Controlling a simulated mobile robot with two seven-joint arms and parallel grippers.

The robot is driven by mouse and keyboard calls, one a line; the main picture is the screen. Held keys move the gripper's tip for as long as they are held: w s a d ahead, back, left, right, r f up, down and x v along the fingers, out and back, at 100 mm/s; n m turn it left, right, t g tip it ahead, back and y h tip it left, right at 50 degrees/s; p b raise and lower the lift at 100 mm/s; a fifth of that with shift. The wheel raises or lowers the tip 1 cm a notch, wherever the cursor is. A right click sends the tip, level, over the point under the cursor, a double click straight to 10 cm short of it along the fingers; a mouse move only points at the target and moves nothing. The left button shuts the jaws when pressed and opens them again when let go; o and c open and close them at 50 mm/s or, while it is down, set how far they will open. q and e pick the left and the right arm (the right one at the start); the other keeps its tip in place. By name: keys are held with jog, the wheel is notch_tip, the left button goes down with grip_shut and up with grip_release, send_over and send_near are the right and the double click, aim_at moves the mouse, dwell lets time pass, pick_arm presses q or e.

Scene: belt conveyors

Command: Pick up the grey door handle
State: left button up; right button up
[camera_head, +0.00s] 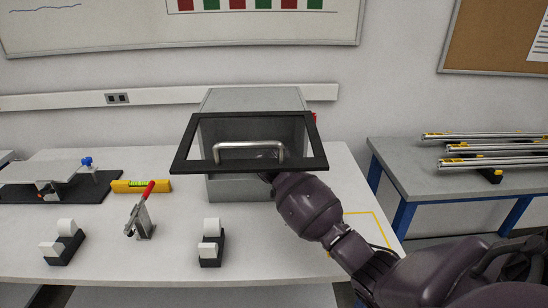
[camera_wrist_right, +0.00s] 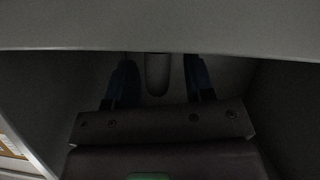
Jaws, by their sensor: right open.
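A grey rounded bar, which looks like the grey door handle (camera_wrist_right: 157,75), shows in the right wrist view. Its rounded end points toward my palm, and its far part is hidden behind a pale grey panel. My right gripper (camera_wrist_right: 159,62) is open, with one blue-tipped finger on each side of the bar and a visible gap at both. The fingertips are partly hidden by the panel. In the head view my right arm reaches into the grey box (camera_head: 232,190), and the gripper is mostly hidden behind the door. My left gripper is not in view.
The box's black-framed door (camera_head: 316,150), with a silver bar handle (camera_head: 249,146), hangs raised over my wrist. Black stands with white blocks (camera_head: 211,242), a red-handled clamp (camera_head: 143,215) and a yellow level (camera_head: 141,186) sit left on the white table (camera_head: 110,262).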

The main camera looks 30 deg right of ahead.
jog(key=shift+w+d+f, duration=0.1)
jog(key=shift+w, duration=0.15)
grip_shut()
dwell(0.3)
